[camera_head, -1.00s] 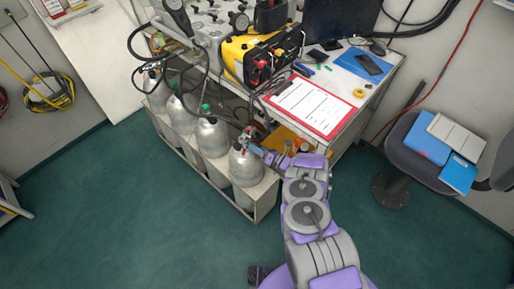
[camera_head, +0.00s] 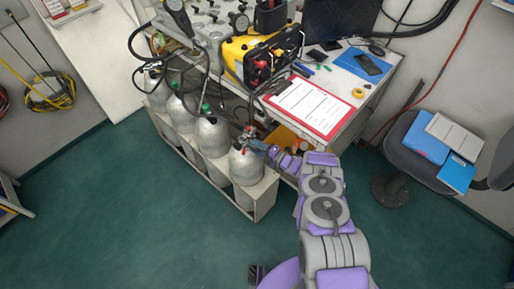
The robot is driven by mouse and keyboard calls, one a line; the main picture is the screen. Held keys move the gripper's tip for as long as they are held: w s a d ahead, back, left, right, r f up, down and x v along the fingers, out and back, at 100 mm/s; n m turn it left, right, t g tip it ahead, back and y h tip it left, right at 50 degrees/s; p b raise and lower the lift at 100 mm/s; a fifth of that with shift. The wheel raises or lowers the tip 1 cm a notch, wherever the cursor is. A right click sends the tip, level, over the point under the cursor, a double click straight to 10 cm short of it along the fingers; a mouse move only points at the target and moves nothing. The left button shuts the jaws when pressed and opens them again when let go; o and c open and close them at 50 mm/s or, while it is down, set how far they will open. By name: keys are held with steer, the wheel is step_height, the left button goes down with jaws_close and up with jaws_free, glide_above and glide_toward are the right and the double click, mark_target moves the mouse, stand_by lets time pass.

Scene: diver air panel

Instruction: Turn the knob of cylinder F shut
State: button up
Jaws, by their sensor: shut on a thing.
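Several grey gas cylinders stand in a row in a rack; no letters on them are readable from here. The nearest cylinder (camera_head: 245,166), at the right end of the row, has a valve with a small reddish knob (camera_head: 249,131) on top. I take it as cylinder F from my gripper's place only. My gripper (camera_head: 259,146) is at this valve, reaching in from the right, and is shut on the knob. The fingers are small here and partly hide the grip. How far the knob is turned cannot be seen.
The low rack (camera_head: 217,180) encloses the cylinders' lower parts. Dark hoses (camera_head: 137,52) hang above them. A desk (camera_head: 385,84) with a red clipboard (camera_head: 308,105) and a yellow device (camera_head: 246,57) stands behind. A chair (camera_head: 405,150) is at right. The green floor in front is clear.

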steer(key=m, duration=0.4)
steer(key=shift+w+d+f+m, duration=0.15)
steer(key=shift+d+f+m, duration=0.05)
steer(key=shift+d+m, duration=0.1)
steer(key=m+b, duration=0.2)
steer(key=m, duration=0.2)
steer(key=shift+f, duration=0.1)
steer(key=m+b, duration=0.2)
steer(key=m, duration=0.2)
steer(key=shift+f+g, duration=0.1)
steer(key=shift+g, duration=0.2)
steer(key=m+b, duration=0.3)
steer(key=m, duration=0.2)
steer(key=shift+y, duration=0.3)
steer(key=m+b, duration=0.1)
steer(key=m, duration=0.3)
steer(key=shift+a+m, duration=0.1)
steer(key=shift+m, duration=0.3)
steer(key=m, duration=0.4)
steer(key=shift+s+m, duration=0.2)
steer(key=shift+m, duration=0.2)
steer(key=m, duration=0.4)
steer(key=shift+m+t, duration=0.3)
steer(key=shift+t, duration=0.1)
steer(key=shift+m, duration=2.3)
